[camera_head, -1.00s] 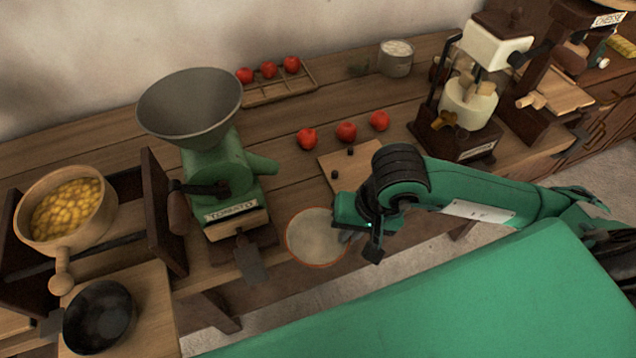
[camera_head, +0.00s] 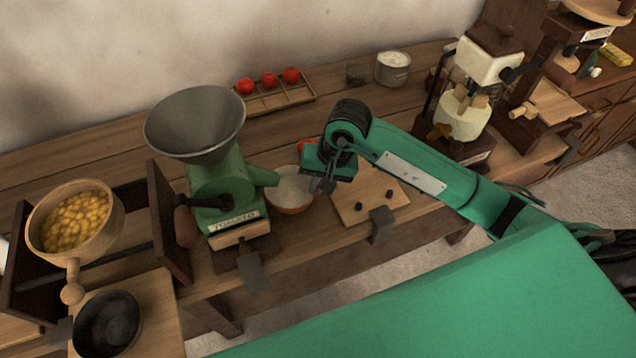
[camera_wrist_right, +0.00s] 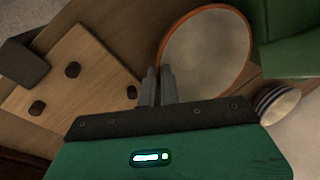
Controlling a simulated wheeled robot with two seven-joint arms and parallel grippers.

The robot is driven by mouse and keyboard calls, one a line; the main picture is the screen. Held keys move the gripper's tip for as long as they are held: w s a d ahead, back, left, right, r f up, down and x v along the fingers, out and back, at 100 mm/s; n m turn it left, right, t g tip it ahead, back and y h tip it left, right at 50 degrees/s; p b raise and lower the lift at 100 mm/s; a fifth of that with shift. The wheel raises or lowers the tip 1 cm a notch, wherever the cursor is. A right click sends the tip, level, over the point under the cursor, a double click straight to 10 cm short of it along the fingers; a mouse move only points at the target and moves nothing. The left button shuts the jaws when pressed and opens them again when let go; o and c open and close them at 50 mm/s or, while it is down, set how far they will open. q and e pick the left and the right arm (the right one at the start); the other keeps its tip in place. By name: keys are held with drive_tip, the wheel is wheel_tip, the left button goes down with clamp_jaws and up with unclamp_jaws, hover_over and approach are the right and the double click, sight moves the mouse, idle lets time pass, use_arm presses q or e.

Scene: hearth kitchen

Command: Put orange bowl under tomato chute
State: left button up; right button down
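The orange bowl (camera_head: 291,205), pale inside with an orange rim, is by the end of the green chute (camera_head: 264,177) of the tomato grinder (camera_head: 216,190). In the head view the chute's tip meets the bowl's left edge. I cannot tell whether the bowl touches the counter. My right gripper (camera_head: 316,185) is at the bowl's right side. In the right wrist view its two fingers (camera_wrist_right: 159,85) are close together at the rim of the bowl (camera_wrist_right: 205,50), one on each side. The green grinder body (camera_wrist_right: 290,50) shows beside the bowl there. My left gripper is not in view.
A board with black knobs (camera_head: 350,207) lies right of the bowl. Tomatoes (camera_head: 268,79) sit in a wooden rack (camera_head: 282,99) behind. A striped bowl-like thing (camera_wrist_right: 278,102) shows in the wrist view. A wooden pan (camera_head: 75,222) and black bowl (camera_head: 106,323) stand left.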

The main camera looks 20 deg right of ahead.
drive_tip(key=shift+s+f, duration=0.15)
drive_tip(key=shift+f, duration=0.3)
drive_tip(key=shift+f, duration=0.15)
drive_tip(key=c, duration=1.6)
unclamp_jaws()
